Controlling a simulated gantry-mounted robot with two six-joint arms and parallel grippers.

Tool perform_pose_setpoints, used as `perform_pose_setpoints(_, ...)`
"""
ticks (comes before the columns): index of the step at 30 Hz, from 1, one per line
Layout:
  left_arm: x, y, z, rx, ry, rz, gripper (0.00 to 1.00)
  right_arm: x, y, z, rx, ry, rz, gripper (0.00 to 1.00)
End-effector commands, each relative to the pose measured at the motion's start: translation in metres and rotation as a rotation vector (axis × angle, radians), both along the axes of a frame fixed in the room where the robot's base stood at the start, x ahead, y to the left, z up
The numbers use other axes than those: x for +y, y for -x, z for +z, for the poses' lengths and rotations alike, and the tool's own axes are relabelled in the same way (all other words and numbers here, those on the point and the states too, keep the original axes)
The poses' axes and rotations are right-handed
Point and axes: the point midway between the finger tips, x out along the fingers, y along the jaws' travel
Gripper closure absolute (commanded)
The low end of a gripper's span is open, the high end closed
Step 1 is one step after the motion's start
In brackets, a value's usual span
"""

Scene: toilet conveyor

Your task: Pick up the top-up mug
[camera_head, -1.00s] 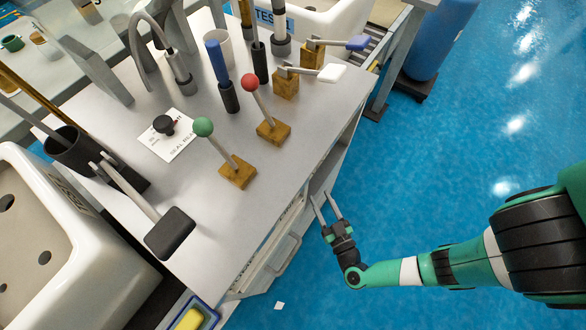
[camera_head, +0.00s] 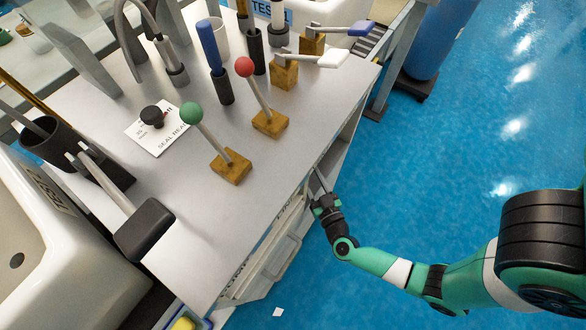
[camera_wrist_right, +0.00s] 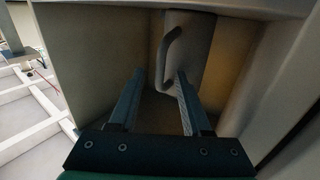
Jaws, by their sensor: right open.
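My left gripper is not in view.
The compartment walls (camera_wrist_right: 95,50) stand close on both sides. On the bench (camera_head: 190,235) are a green-knobbed lever (camera_head: 208,133), a red-knobbed lever (camera_head: 255,88) and a pale cup (camera_head: 217,38). Open blue floor (camera_head: 440,170) lies right of the bench.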

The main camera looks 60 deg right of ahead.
Motion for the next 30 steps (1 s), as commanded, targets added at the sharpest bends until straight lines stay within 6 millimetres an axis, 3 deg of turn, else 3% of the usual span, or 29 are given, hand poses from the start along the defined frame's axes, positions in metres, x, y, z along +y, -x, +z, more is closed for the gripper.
perform_pose_setpoints(5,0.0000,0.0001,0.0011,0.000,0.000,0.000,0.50,0.0003,-0.0001,0.0008,0.000,0.000,0.001,0.52)
perform_pose_setpoints(13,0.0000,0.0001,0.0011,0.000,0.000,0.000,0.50,0.0003,0.0002,0.0006,0.000,0.000,0.001,1.00)
perform_pose_setpoints(30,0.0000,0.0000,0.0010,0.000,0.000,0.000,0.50,0.0005,0.0002,0.0005,0.001,-0.001,0.001,1.00)
